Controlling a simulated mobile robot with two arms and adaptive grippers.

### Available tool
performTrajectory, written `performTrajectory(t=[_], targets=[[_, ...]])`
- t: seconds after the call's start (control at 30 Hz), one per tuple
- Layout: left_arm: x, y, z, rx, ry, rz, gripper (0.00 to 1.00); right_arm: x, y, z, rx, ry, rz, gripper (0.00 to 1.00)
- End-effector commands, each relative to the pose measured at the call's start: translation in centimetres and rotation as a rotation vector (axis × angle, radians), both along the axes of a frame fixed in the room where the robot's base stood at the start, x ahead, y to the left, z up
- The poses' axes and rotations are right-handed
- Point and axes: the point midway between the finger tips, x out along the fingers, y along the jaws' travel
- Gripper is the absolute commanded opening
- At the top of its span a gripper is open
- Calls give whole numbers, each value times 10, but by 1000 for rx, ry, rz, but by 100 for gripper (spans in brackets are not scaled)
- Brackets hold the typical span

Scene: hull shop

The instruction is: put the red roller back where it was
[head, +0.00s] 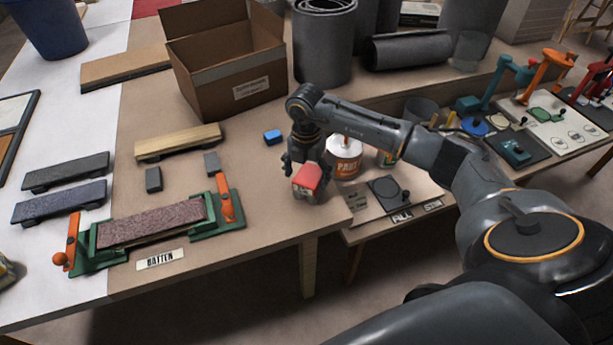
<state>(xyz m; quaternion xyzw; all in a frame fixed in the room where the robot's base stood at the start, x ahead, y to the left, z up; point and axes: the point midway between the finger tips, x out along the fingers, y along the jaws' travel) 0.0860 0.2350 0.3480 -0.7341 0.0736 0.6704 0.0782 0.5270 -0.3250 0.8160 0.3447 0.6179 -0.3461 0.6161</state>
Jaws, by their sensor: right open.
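A red piece (307,182) with a pale, greyish near end is at the front edge of the brown table. It is the red thing closest to my gripper, but its shape is too small and covered to tell for sure that it is the red roller. My right gripper (305,168) points down right over it, with its dark fingers open around its upper part. Whether the fingers touch it cannot be told. The fingers hide its far end. My left gripper is not in view.
A green frame with a batten (150,222), sanding blocks and an open cardboard box (228,85) occupy the table. Coloured tools (545,75) stand on a board at right.

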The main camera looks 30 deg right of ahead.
Motion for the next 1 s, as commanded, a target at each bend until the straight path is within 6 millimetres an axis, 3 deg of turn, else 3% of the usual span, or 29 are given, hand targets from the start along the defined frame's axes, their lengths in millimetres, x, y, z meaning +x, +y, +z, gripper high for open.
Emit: performTrajectory(t=[0.3,0.5,0.7,1.0], targets=[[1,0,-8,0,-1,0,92,2,0,71,0,-7,0,82],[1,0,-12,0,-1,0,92,2,0,106,1,-5,0,82],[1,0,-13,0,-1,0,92,1,0,121,1,-2,0,82],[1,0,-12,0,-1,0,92,1,0,122,1,-2,0,82]])
